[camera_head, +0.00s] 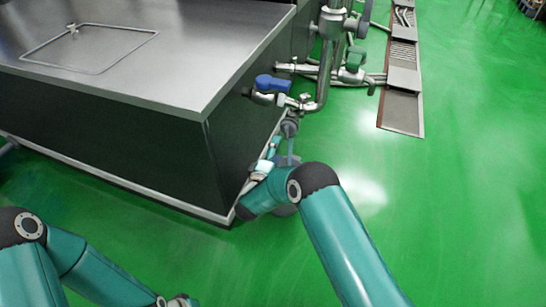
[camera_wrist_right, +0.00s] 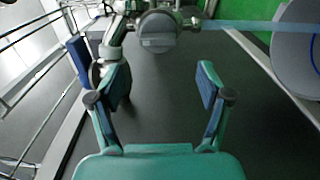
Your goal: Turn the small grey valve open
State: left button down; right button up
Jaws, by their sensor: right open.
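A rounded grey fitting, which looks like the small grey valve (camera_wrist_right: 158,32), sits on steel pipework just ahead of my right gripper (camera_wrist_right: 164,82) in the right wrist view. The two fingers are spread, with empty space between them. The fitting is beyond the fingertips, apart from them. In the head view the grey fitting (camera_head: 290,128) is at the low end of the pipes, and my right gripper (camera_head: 276,145) is beside the tank's side, partly hidden by its own wrist. Whether the valve is open or shut I cannot tell.
A large steel-topped unit (camera_head: 130,75) fills the left. A grey disc (camera_wrist_right: 300,50) stands at right in the wrist view. Green floor (camera_head: 460,220) is clear on the right.

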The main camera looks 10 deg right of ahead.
jog(key=shift+v, duration=1.6)
jog(key=shift+d, duration=0.1)
jog(key=s+d+f+g+y, duration=0.1)
jog(key=s+d+f+g, duration=0.15)
jog(key=d, duration=0.95)
jog(key=s+a+f+m+g+y, duration=0.35)
jog(key=s+f+y, duration=0.35)
jog(key=s+f, duration=0.35)
jog(key=s+a+f+m+g+y, duration=0.2)
jog(key=s+a+m+g+y, duration=0.25)
jog(key=s, duration=0.75)
jog(key=s+a+f+m+g+y, duration=0.1)
jog(key=s+a+m+g+y, duration=0.1)
jog(key=s+a+m+g, duration=0.65)
notch_tip(320, 180, up, 32)
jog(key=s+d+n+t+p, duration=0.1)
jog(key=s+n+t+p, duration=0.1)
jog(key=p, duration=3)
jog(key=n+t, duration=0.1)
jog(key=t, duration=0.1)
jog(key=shift+s+d+f+t, duration=0.25)
jog(key=shift+s+d+t, duration=0.05)
jog(key=shift+s+d, duration=0.1)
